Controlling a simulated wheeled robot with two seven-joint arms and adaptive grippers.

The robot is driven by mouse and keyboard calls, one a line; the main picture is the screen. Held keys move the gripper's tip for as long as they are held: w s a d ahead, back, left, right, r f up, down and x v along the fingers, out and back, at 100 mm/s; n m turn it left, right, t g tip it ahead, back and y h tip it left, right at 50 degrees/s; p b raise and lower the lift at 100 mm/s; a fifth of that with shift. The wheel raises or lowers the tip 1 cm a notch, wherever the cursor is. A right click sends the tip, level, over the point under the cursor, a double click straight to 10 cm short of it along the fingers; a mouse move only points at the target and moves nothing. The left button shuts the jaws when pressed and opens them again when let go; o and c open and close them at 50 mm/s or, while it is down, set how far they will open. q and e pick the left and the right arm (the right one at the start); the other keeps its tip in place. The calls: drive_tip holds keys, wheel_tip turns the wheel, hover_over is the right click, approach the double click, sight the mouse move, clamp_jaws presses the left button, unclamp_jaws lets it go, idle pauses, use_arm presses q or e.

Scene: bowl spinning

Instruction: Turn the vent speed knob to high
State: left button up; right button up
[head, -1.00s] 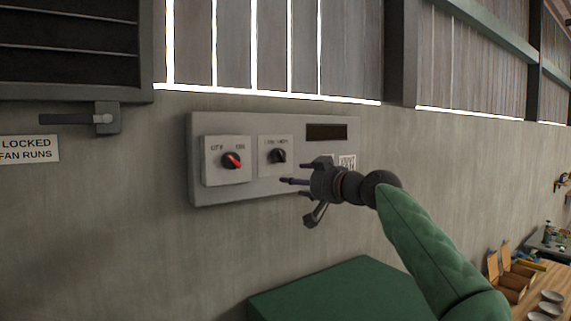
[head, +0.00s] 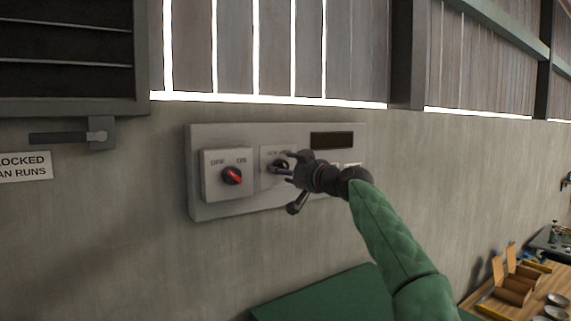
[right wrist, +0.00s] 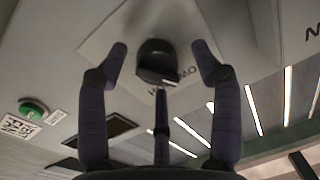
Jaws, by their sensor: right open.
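The vent speed knob (head: 281,166) is black, on a pale square plate on the grey wall panel (head: 350,127). My right gripper (head: 284,170) is at this knob in the head view and hides part of it. In the right wrist view the knob (right wrist: 156,62) sits between the spread fingers of the open right gripper (right wrist: 157,60), with gaps on both sides. Lettering beside the knob is partly hidden. To its left is the OFF/ON switch (head: 232,176), whose red pointer is tilted. My left gripper is not in view.
A dark display (head: 332,140) is on the panel's right. A green button (right wrist: 33,108) shows in the right wrist view. A green surface (head: 330,297) lies below the panel. A vent (head: 65,50) with a lever handle (head: 75,136) is at left. A bench with boxes (head: 515,288) is at right.

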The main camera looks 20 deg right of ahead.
drive_tip(key=shift+w+d+f, duration=0.25)
drive_tip(key=shift+w+f, duration=0.05)
drive_tip(key=shift+w, duration=0.3)
drive_tip(key=shift+s+a+r, duration=0.1)
drive_tip(key=shift+s+a, duration=0.05)
drive_tip(key=shift+s, duration=0.05)
drive_tip(key=c, duration=0.9)
drive_tip(key=shift+c, duration=1.1)
drive_tip(key=shift+w, duration=0.1)
